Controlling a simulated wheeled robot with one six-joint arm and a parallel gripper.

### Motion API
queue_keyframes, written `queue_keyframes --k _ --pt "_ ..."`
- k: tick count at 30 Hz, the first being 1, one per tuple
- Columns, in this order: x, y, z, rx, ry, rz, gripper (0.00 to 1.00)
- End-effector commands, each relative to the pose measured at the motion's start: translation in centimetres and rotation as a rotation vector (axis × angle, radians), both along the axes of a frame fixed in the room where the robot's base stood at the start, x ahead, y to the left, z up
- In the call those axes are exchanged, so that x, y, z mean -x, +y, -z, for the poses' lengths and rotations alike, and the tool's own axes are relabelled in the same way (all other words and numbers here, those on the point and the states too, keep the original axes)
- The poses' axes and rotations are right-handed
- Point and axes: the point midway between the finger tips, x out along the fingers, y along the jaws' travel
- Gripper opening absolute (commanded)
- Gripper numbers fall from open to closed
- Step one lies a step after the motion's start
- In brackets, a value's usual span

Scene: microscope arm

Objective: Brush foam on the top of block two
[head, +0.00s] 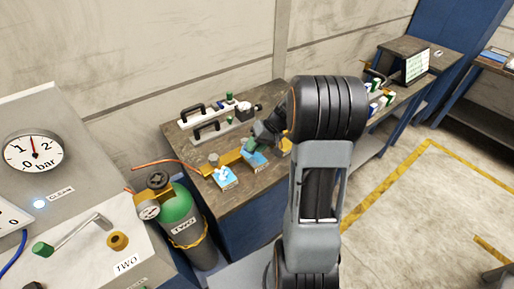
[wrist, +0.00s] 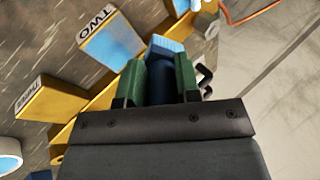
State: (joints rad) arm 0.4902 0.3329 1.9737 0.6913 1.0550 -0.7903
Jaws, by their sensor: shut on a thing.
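My gripper (head: 256,146) is over the workbench, with its green fingers (wrist: 158,75) shut on a blue brush-like thing (wrist: 163,58). Its lighter blue end points away from the wrist, and most of its body is hidden between the fingers. Block two (wrist: 114,42), marked TWO, has a blue face and lies just left of the held thing in the wrist view. I see no white foam on the part of it that shows. In the head view block two (head: 252,160) is close below my gripper. They look close, but I cannot tell whether they touch.
A block with white foam (head: 223,177) stands at the left end of the yellow bar (head: 206,170). A block marked Three (wrist: 50,98) is on the other side of block two. Black-handled items (head: 208,118) are at the back. A green gas cylinder (head: 180,220) stands beside the bench.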

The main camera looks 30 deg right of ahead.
Motion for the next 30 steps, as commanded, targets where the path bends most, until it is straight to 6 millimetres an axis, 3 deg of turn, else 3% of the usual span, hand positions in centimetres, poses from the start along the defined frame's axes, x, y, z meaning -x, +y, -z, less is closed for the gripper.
queue_keyframes --k 12,30 --pt "-0.1 0.4 -3.8 0.000 -0.002 -0.008 0.04" --pt "-0.1 0.4 -3.9 0.000 -0.001 -0.009 0.04"
